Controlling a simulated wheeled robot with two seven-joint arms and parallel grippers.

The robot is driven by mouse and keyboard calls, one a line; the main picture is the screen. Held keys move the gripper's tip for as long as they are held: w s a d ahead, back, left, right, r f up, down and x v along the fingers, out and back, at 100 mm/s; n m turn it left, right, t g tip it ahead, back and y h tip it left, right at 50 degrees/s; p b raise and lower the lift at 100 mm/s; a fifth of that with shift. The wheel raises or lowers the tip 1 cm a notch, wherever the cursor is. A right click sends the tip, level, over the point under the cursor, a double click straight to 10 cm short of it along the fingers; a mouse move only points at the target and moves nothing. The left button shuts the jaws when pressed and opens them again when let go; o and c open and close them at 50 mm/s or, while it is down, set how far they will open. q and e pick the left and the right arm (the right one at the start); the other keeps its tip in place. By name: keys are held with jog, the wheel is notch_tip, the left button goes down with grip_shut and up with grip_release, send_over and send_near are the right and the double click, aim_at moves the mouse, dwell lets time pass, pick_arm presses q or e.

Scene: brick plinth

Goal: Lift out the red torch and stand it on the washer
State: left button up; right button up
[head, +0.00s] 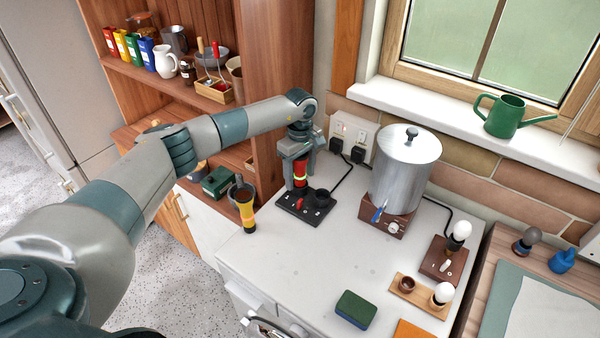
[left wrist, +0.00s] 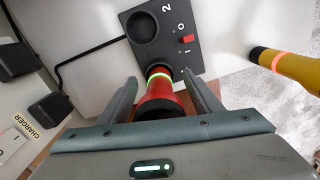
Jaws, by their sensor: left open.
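The red torch (head: 300,178) stands upright in the black charger (head: 292,208), a pale green ring glowing on it. In the left wrist view the red torch (left wrist: 160,97) is in one socket of the charger (left wrist: 165,42); the socket marked 2 is empty. My left gripper (head: 298,172) is above the charger, pointing down. Its open fingers (left wrist: 160,80) are on either side of the red torch. Whether they touch it I cannot tell. The washer's white top (head: 310,260) has clear room in front of the charger. My right gripper is not in view.
A yellow torch (head: 245,208) stands left of the charger near the washer's edge. A large metal pot (head: 405,165) on a brown base stands right. A green sponge (head: 355,309), a bulb on a brown base (head: 443,260) and a wooden holder (head: 420,297) are at the front right.

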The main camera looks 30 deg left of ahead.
aim_at(300, 164)
pick_arm(q)
jog(key=shift+f, duration=0.15)
jog(key=shift+c, duration=0.4)
jog(key=c, duration=1.2)
jog(key=shift+r, duration=0.2)
jog(key=shift+r+b, duration=0.6)
jog(key=shift+b, duration=0.1)
notch_tip(300, 164, up, 2)
jog(key=shift+w+r+b, duration=0.1)
jog(key=shift+r+b, duration=0.05)
jog(key=shift+b, duration=0.65)
jog(key=s+d+r+b, duration=0.1)
jog(key=d+r+b, duration=0.1)
jog(key=d, duration=0.3)
jog(key=s+d+r+b, duration=0.2)
jog(key=d+r, duration=0.3)
jog(key=d, duration=0.1)
jog(key=shift+s+r, duration=0.15)
jog(key=shift+s, duration=0.1)
